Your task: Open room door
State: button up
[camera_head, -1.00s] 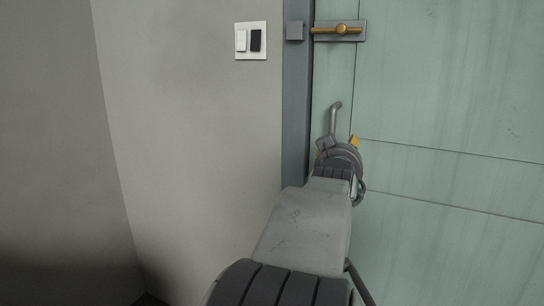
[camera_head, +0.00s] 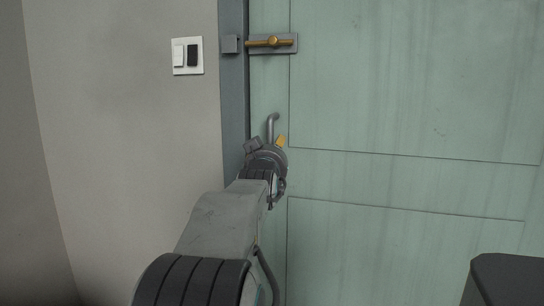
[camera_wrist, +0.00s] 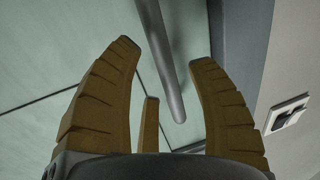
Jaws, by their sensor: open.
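The pale green door (camera_head: 400,110) fills the right of the head view and looks shut against its grey frame (camera_head: 233,90). A grey bar handle (camera_head: 271,126) stands near the door's left edge. My gripper (camera_head: 272,146) is just below and in front of it; my wrist partly hides the fingers. In the wrist view the handle (camera_wrist: 166,62) runs down between the spread yellow-brown fingers of my gripper (camera_wrist: 165,54), with a gap on both sides. A third finger shows lower down. Higher up, a brass bolt latch (camera_head: 270,42) reaches from its plate toward a grey catch (camera_head: 231,44) on the frame.
A light switch (camera_head: 187,56) is on the grey wall (camera_head: 120,130) left of the frame. It also shows in the wrist view (camera_wrist: 288,114). A dark block-like object (camera_head: 508,280) stands at the lower right.

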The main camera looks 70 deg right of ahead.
jog(key=shift+x, duration=1)
grip_shut()
